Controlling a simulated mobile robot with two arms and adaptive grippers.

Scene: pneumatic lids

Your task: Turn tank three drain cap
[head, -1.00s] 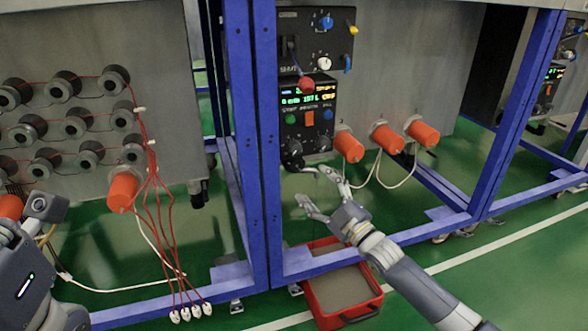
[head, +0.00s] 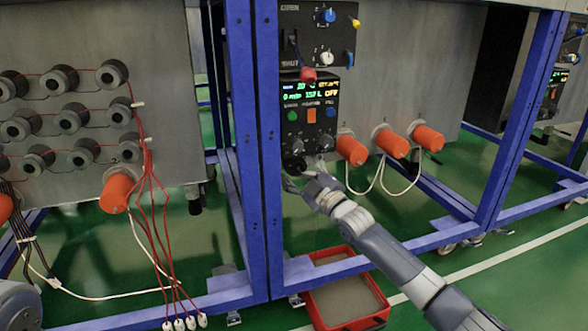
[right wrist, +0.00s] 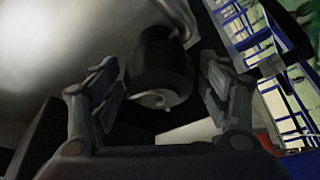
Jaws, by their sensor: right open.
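A black round drain cap (head: 294,164) sits low on the grey tank (head: 400,70), just below the control panel, in the head view. My right gripper (head: 304,174) is open at this cap, its fingers pointing up at it from below. In the right wrist view the dark cylindrical cap (right wrist: 160,75) is between the two spread fingers of my right gripper (right wrist: 166,95), with gaps visible on both sides. My left gripper is not in view; only a grey piece of my left arm shows at the lower left edge.
Several orange cylinders, such as this one (head: 352,150), stick out right of the panel with white cables looping below. A control panel (head: 312,110) with knobs is above. Blue frame posts (head: 268,150) stand left. A red tray (head: 345,300) lies on the floor beneath.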

